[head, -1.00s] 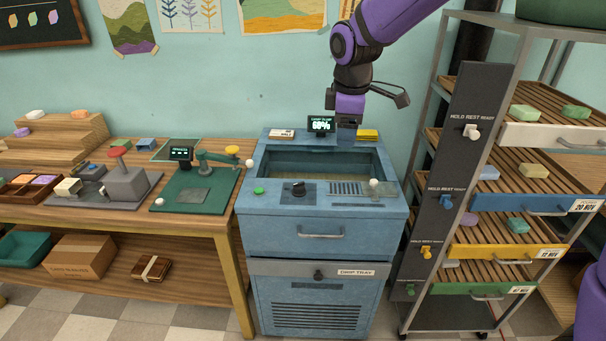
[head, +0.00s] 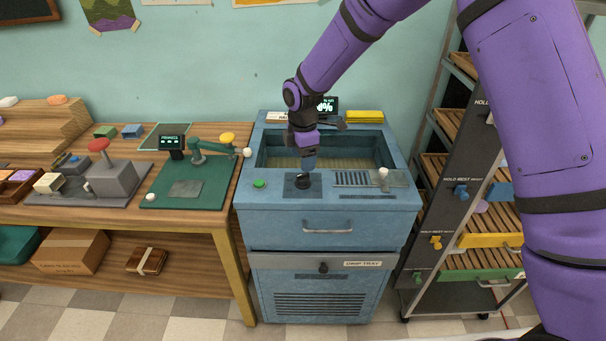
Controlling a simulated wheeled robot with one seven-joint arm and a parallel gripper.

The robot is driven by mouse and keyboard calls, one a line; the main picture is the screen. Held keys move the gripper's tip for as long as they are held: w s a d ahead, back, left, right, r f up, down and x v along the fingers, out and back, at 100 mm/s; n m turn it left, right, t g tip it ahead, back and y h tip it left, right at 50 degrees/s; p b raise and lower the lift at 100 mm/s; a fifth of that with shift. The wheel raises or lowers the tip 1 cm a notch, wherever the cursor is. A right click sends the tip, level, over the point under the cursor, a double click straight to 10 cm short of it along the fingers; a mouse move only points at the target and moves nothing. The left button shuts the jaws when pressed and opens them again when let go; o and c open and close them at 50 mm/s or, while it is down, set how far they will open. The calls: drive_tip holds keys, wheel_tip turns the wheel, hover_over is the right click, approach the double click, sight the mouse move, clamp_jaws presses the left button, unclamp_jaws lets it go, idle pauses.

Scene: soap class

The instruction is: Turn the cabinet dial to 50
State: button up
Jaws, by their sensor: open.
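The blue cabinet (head: 270,225) stands in the middle of the head view. Its black dial (head: 302,182) sits on a dark plate on the top front, between the green button (head: 259,184) and a slotted grille. My gripper (head: 304,168) points down right over the dial, its tip close to it. I cannot tell whether it touches the dial. The fingers are small and dark here, and they partly cover the dial. The display (head: 328,105) at the cabinet's back is partly hidden by my arm; only a "%" and part of a digit show.
A white-knobbed lever (head: 383,173) stands right of the grille. A wooden bench (head: 210,215) with a green press stand (head: 190,190) is close on the left. A drying rack (head: 440,170) stands on the right, partly behind my arm. An open basin (head: 350,155) lies behind the dial.

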sight(303, 175)
wheel_tip(303, 175, down, 7)
drive_tip(key=shift+r, duration=0.2)
drive_tip(key=shift+c, duration=0.5)
drive_tip(key=c, duration=0.8)
